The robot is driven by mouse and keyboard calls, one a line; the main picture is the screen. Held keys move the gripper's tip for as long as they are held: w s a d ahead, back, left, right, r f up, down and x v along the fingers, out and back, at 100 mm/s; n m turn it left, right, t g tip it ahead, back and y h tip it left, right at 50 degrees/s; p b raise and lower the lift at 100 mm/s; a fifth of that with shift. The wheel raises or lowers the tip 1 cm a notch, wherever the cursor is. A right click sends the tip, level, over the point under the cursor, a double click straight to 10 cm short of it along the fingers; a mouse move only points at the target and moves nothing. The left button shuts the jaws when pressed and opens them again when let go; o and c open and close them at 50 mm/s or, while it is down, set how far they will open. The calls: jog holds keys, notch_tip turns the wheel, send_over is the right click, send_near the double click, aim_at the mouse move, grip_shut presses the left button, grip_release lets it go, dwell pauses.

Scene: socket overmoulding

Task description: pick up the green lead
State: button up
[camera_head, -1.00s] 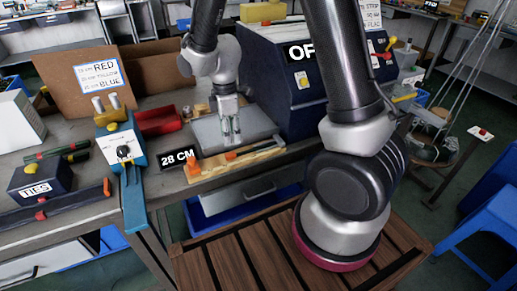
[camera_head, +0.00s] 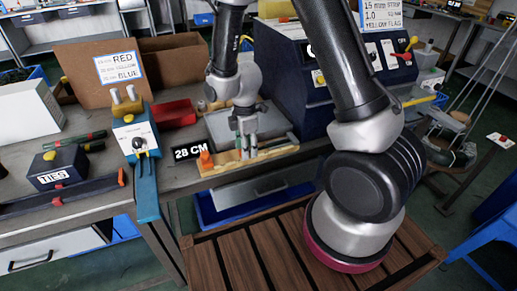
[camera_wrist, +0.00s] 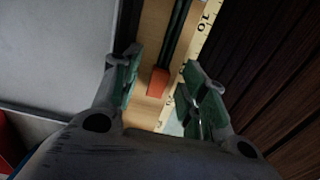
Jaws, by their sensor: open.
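In the wrist view, a dark green lead (camera_wrist: 177,34) lies lengthwise along a pale wooden board (camera_wrist: 150,25), beside a yellow ruler strip. Its near end is by an orange block (camera_wrist: 158,82). My gripper (camera_wrist: 162,62) is open with green-padded fingers, one on each side of the block and the line of the lead. Nothing is held. In the head view, my gripper (camera_head: 247,153) points down at the wooden board (camera_head: 275,153) on the bench edge. The lead cannot be made out there. An orange block (camera_head: 206,160) sits at the board's left end.
A grey tray (camera_head: 275,122) lies behind the board. A "28 CM" sign (camera_head: 188,151), a blue clamp device (camera_head: 136,140) and a red bin (camera_head: 174,113) are to the left. More leads (camera_head: 82,138) lie by the TIES box (camera_head: 58,168). A dark blue machine (camera_head: 290,75) stands behind right.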

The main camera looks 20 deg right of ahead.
grip_shut()
jog(key=shift+r, duration=0.1)
